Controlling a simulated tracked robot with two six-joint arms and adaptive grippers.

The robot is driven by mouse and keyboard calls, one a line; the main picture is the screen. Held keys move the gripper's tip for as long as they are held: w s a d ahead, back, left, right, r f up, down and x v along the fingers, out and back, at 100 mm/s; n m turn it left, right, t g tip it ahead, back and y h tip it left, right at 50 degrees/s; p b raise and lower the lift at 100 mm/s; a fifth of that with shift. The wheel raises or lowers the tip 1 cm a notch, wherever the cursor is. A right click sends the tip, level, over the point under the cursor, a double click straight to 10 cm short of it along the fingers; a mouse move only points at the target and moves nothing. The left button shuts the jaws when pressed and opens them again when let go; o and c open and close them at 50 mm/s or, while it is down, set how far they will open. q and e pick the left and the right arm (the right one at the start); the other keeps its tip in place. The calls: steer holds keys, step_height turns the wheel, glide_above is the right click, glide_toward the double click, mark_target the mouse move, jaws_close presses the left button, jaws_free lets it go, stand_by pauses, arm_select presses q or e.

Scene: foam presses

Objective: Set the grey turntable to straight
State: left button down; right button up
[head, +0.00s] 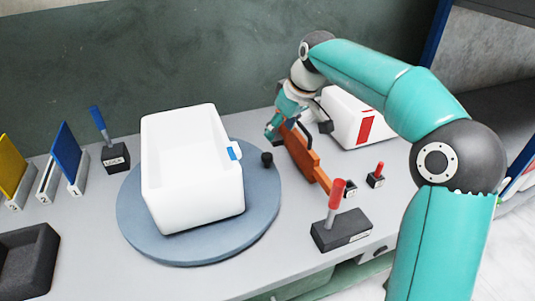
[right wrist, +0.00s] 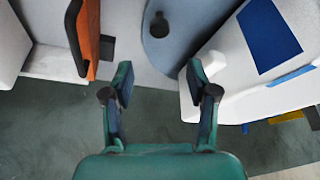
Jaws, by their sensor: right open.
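The grey turntable (head: 262,208) is a round blue-grey disc on the table, with a black knob (head: 267,159) near its right edge. An open white foam box (head: 192,200) with a blue tab stands on it, slightly tilted in the picture. My right gripper (head: 280,126) is behind the knob, beside the orange panel. In the right wrist view my right gripper (right wrist: 158,82) is open and empty, with the turntable (right wrist: 185,40) and knob (right wrist: 159,24) ahead of its fingers, apart from them. My left gripper is not in view.
The orange panel (head: 302,158) and a white box with a red stripe (head: 348,118) stand close to my right gripper. Red levers (head: 335,193) (head: 378,169) are at the front right. A blue lever (head: 99,120) and upright coloured plates (head: 70,155) are at the left.

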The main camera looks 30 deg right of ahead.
mark_target(267, 155)
steer(key=x, duration=1.2)
steer(key=shift+s+f+b, duration=0.1)
steer(key=shift+f+b, duration=0.15)
steer(key=shift+b, duration=0.05)
jaws_close()
